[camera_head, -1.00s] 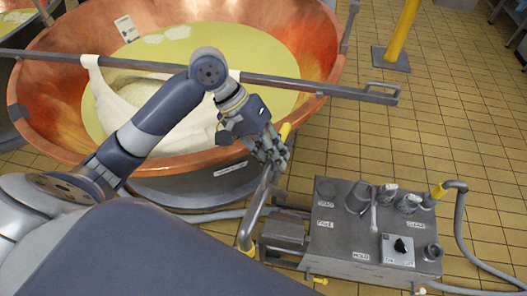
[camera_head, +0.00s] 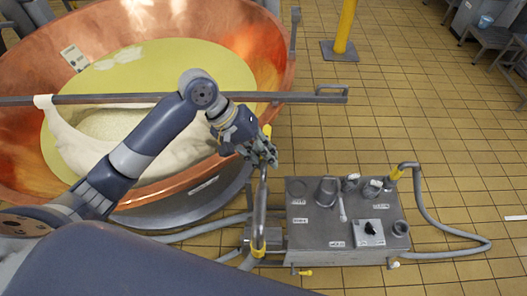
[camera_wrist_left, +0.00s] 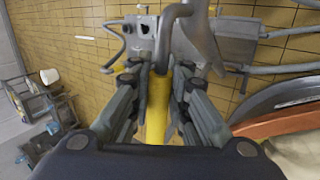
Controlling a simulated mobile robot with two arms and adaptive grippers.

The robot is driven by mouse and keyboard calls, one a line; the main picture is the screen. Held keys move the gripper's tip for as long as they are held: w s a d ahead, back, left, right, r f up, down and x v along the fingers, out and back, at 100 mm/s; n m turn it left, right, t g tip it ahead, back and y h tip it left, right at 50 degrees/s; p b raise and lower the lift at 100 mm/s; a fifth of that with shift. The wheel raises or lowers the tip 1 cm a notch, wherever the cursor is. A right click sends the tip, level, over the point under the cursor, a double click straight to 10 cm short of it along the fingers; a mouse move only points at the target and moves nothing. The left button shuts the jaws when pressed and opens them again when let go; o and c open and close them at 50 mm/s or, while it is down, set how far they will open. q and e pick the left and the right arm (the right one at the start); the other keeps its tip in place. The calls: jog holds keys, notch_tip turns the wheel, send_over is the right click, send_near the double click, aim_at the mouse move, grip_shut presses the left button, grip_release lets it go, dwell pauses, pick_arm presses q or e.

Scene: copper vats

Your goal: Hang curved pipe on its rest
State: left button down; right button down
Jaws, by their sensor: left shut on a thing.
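The curved pipe (camera_head: 261,200) is grey with yellow ends. It hangs between the copper vat and the metal machine, its lower yellow end beside the machine's left side. My left gripper (camera_head: 265,156) is shut on it near its upper yellow end. In the left wrist view, the yellow section (camera_wrist_left: 157,105) lies between the fingers of my left gripper (camera_wrist_left: 158,85), and the grey bend lies beyond. I cannot tell which part is the pipe's rest, or whether the lower end touches the machine. My right gripper is not in view.
The metal machine (camera_head: 335,236) has several cylindrical fittings and a black knob on top. A grey hose (camera_head: 440,225) loops at its right. The copper vat (camera_head: 270,55) with a bar across it stands left.

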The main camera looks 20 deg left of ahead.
aim_at(266, 175)
pick_arm(q)
jog(key=w+f, duration=0.1)
jog(key=f, duration=0.3)
jog(key=w+f, duration=0.1)
jog(key=f, duration=0.3)
jog(key=w+f, duration=0.1)
jog(key=f, duration=0.3)
jog(key=shift+w+a+f, duration=0.25)
jog(key=shift+f, duration=0.15)
jog(key=f, duration=0.1)
jog(key=w+f, duration=0.1)
jog(key=f, duration=0.1)
jog(key=shift+a+f, duration=0.1)
jog(key=f+b, duration=0.4)
jog(key=shift+w+a+b, duration=0.1)
jog(key=shift+w+b, duration=0.25)
jog(key=shift+w, duration=0.05)
jog(key=f+b, duration=0.2)
jog(key=w+f+b, duration=0.1)
jog(key=b, duration=0.2)
jog(key=f+b, duration=0.2)
jog(key=shift+w+a+f, duration=0.15)
jog(key=shift+w+f, duration=0.1)
jog(key=shift+f, duration=0.05)
jog(key=shift+w+f+b, duration=0.2)
jog(key=shift+f+b, duration=0.3)
jog(key=shift+b, duration=0.4)
